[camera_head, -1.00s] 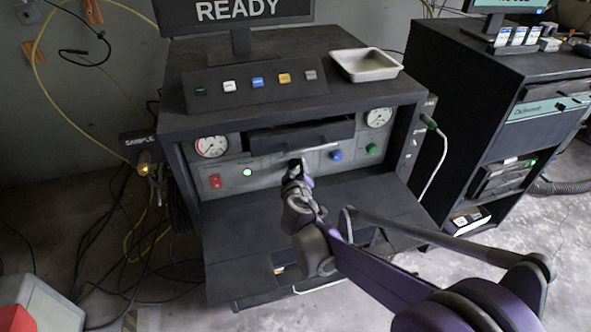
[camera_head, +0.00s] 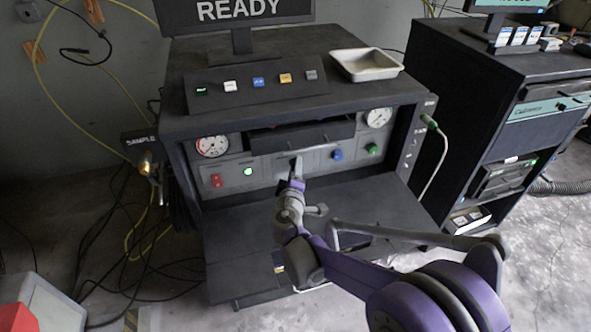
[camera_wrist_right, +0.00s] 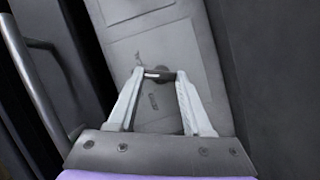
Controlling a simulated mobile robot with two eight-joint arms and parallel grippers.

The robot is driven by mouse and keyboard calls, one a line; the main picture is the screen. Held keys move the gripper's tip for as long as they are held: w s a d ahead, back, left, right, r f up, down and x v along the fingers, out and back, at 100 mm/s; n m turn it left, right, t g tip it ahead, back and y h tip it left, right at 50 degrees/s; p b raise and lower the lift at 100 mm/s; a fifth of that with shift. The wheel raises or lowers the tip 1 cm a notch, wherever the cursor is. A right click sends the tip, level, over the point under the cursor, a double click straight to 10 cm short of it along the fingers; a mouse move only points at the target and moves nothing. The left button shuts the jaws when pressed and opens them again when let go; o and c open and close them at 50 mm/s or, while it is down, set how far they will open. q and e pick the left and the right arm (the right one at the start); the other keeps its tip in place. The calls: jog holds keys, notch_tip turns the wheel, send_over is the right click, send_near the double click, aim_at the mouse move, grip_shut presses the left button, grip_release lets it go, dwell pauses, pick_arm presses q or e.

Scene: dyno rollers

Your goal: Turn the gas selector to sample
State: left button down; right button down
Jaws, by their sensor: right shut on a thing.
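The gas selector (camera_head: 294,163) is a small dark handle on the grey front panel, between the green light and the blue knob. My right gripper (camera_head: 296,172) reaches it from the front. In the right wrist view the selector's dark bar (camera_wrist_right: 160,74) lies across between the two pale fingertips of my right gripper (camera_wrist_right: 159,76), which is shut on it. Its round base shows behind the bar. The selector's markings are too small to read. My left gripper is not in view.
A red switch (camera_head: 216,181), a lit green button (camera_head: 248,171), a blue knob (camera_head: 337,155) and a green knob (camera_head: 373,149) share the panel. An open drawer (camera_head: 300,135) and its handle jut out above. A dark shelf (camera_head: 240,220) extends below.

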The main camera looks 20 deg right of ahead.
jog(key=shift+a+f+n+t+h+b, duration=0.1)
jog(key=shift+n+t+h+b, duration=0.25)
jog(key=shift+n, duration=0.6)
jog(key=shift+f+n+t+h+b, duration=0.2)
jog(key=shift+n+t, duration=0.25)
jog(key=shift+n, duration=0.5)
jog(key=shift+r, duration=0.1)
jog(key=shift+c, duration=1.6)
grip_release()
jog(key=v, duration=1.1)
